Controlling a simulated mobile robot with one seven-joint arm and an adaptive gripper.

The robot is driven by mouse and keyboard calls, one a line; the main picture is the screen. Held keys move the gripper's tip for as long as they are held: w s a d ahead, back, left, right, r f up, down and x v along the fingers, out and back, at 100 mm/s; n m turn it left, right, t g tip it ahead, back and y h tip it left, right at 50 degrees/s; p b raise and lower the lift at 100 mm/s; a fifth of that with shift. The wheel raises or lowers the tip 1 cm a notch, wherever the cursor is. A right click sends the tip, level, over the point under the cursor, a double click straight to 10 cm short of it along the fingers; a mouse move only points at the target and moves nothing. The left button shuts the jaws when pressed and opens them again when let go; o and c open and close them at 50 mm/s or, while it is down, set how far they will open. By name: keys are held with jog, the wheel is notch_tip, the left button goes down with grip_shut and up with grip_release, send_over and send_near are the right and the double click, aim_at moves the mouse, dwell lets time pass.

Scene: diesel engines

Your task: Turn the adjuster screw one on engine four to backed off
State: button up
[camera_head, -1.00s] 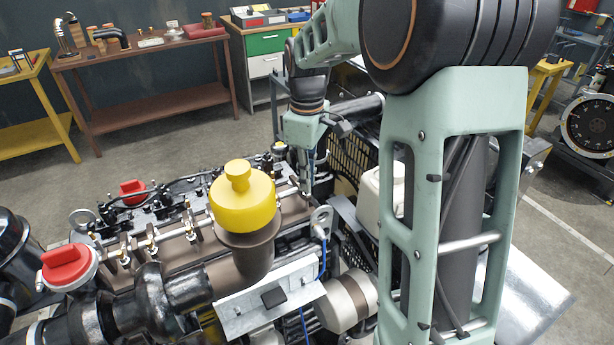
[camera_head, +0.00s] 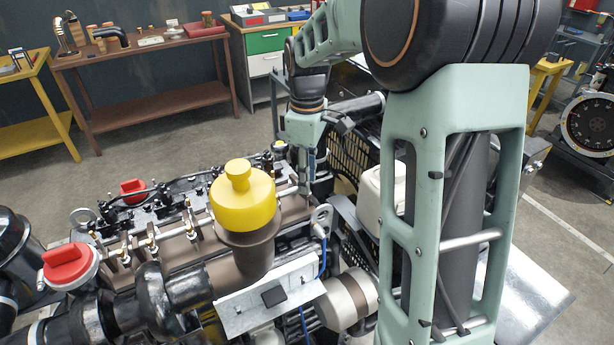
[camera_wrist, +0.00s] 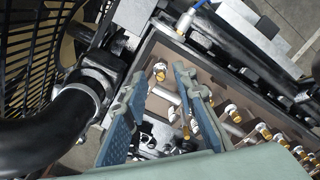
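The engine (camera_head: 180,250) under my arm has an open top with a row of valve-gear screws. No label shows which engine or screw is which. In the wrist view, brass-coloured screws (camera_wrist: 233,112) run in a row toward the lower right. One brass-tipped screw (camera_wrist: 160,70) shows in the gap between my fingertips, at the end of the row near the black grille. My gripper (camera_wrist: 156,80) is open, its two blue-grey fingers spread apart. I cannot tell its height above that screw. In the head view my gripper (camera_head: 303,178) points down at the engine's far right end, its fingertips partly unclear.
A yellow-capped pipe (camera_head: 242,205) rises in front of the gripper's end of the engine. A thick black hose (camera_wrist: 50,130) and a black grille (camera_wrist: 40,50) lie left in the wrist view. A white tank (camera_head: 383,195) stands right of the engine. Benches stand behind.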

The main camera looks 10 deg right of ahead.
notch_tip(320, 180, up, 12)
dwell(0.7)
jog(key=shift+f, duration=0.1)
